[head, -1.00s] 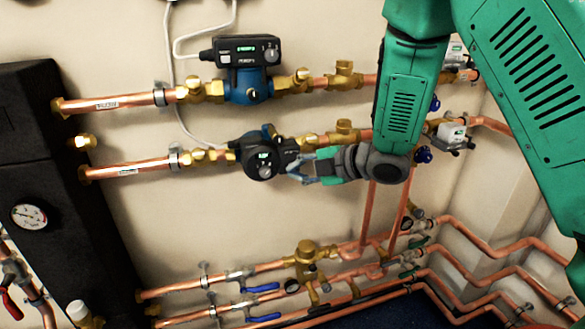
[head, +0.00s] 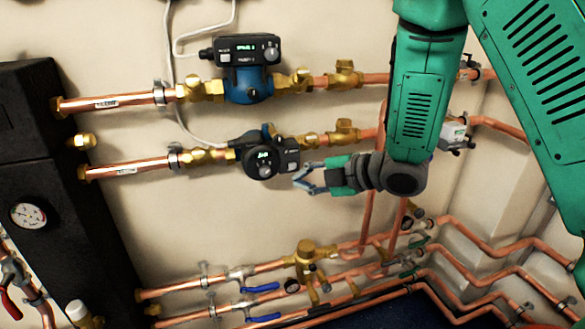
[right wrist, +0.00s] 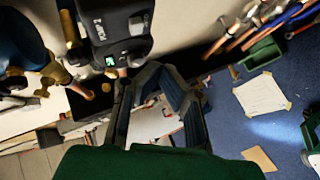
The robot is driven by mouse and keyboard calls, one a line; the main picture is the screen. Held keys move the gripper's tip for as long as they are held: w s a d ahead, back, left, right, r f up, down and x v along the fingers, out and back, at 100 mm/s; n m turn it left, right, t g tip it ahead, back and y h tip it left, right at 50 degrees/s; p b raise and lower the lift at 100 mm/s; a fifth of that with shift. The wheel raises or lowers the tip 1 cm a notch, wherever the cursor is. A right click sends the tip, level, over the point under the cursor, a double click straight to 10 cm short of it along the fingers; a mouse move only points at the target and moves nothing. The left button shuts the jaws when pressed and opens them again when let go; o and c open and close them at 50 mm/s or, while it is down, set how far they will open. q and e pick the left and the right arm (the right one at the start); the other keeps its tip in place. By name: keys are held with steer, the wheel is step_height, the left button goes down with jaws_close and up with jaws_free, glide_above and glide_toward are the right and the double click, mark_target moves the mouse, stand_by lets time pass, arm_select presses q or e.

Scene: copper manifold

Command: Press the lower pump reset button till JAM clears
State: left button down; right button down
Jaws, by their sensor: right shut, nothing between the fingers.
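The lower pump (head: 265,156) sits on the lower copper pipe, with a black control head, a round knob and a small lit display (head: 263,153) whose characters I cannot read surely. The small control at the right end of its head (head: 292,160) is bare in the head view. My right gripper (head: 299,180) is shut and empty, just right of and below that end, with a small gap in the picture. In the right wrist view, a black pump head (right wrist: 120,25) with a green light is above and left of the shut fingers (right wrist: 158,72). My left gripper is not in view.
The upper pump (head: 247,75) with its own lit display sits on the pipe above. Brass valves (head: 344,131) and copper pipes surround the lower pump. Blue-handled valves (head: 262,288) line the low pipes. A black cabinet (head: 40,150) with a gauge stands left. Bare wall lies below the pump.

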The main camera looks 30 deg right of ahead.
steer(key=s, duration=0.2)
steer(key=shift+s+a, duration=0.3)
steer(key=shift+f, duration=0.1)
stand_by(0.6)
steer(key=s+f+m+g+h, duration=0.1)
steer(key=s+f+m+g, duration=0.2)
steer(key=f, duration=0.4)
steer(key=s+a+f+m+h, duration=0.1)
steer(key=s+f+m+h, duration=0.2)
steer(key=f, duration=0.4)
steer(key=s+f+m+g, duration=0.2)
steer(key=s+f+m, duration=0.25)
steer(key=f, duration=0.25)
steer(key=s+a+f+m+g, duration=0.1)
steer(key=s+f+m+g, duration=0.2)
steer(key=s, duration=0.5)
steer(key=s+a+f+m+g+h, duration=0.1)
steer(key=s+f+m+g, duration=0.2)
steer(key=s+f+m, duration=0.2)
steer(key=s+f, duration=0.3)
steer(key=s, duration=0.1)
steer(key=shift+s+h, duration=0.2)
steer(key=shift+h, duration=0.1)
